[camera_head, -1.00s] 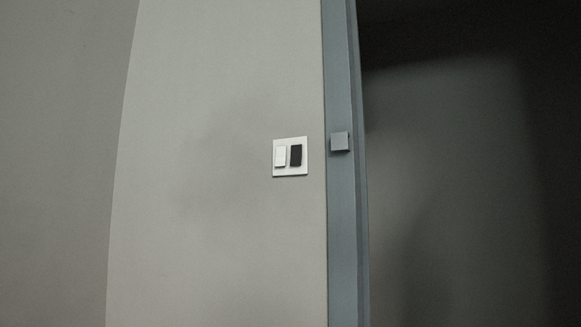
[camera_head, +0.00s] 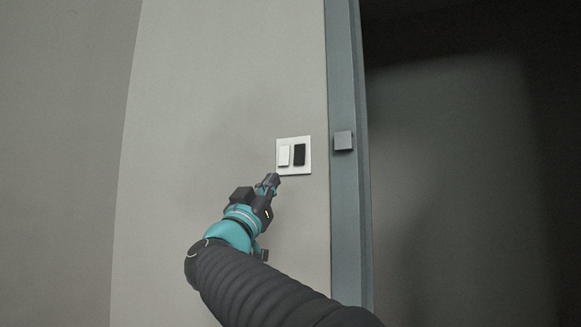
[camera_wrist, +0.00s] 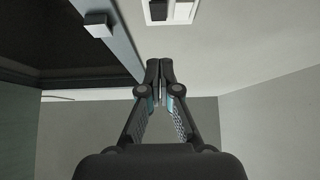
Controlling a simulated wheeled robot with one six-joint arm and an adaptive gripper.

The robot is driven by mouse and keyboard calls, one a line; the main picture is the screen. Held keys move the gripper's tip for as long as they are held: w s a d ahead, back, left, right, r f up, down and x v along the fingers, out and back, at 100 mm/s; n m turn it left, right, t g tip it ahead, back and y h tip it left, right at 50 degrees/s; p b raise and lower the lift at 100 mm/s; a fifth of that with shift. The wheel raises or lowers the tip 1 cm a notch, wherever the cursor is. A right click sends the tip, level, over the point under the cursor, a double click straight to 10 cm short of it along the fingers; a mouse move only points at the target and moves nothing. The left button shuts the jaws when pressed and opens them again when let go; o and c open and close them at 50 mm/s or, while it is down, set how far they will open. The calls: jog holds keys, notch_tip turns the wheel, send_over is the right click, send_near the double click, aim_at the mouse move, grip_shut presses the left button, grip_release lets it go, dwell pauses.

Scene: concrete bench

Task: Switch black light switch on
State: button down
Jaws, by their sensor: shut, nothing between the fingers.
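The black light switch (camera_head: 299,155) is the right one of two rockers on a white wall plate (camera_head: 293,172). A white rocker (camera_head: 284,156) sits to its left. In the wrist view, the black switch (camera_wrist: 159,10) is at the top edge, partly cut off, with the white rocker (camera_wrist: 183,9) to its right. My gripper (camera_head: 271,180) is shut and empty, just below and left of the plate in the head view. In the wrist view, my gripper's fingertips (camera_wrist: 159,65) meet below the plate. I cannot tell how far they are from the wall.
A grey-blue door frame (camera_head: 347,220) stands right of the plate, with a small grey square block (camera_head: 343,140) on it. It also shows in the wrist view (camera_wrist: 98,24). Right of the frame is a dark area. The wall to the left is bare.

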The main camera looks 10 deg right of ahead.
aim_at(300, 158)
dwell(0.3)
jog(key=p+x, duration=0.1)
jog(key=x, duration=0.3)
jog(key=f+p+x, duration=0.1)
jog(key=x, duration=0.3)
jog(key=w+d+x, duration=0.1)
jog(key=x, duration=0.3)
jog(key=shift+f+p, duration=0.25)
jog(key=shift+p, duration=0.15)
jog(key=shift+w+d, duration=0.3)
jog(key=shift+w, duration=0.05)
jog(key=shift+d+f, duration=0.1)
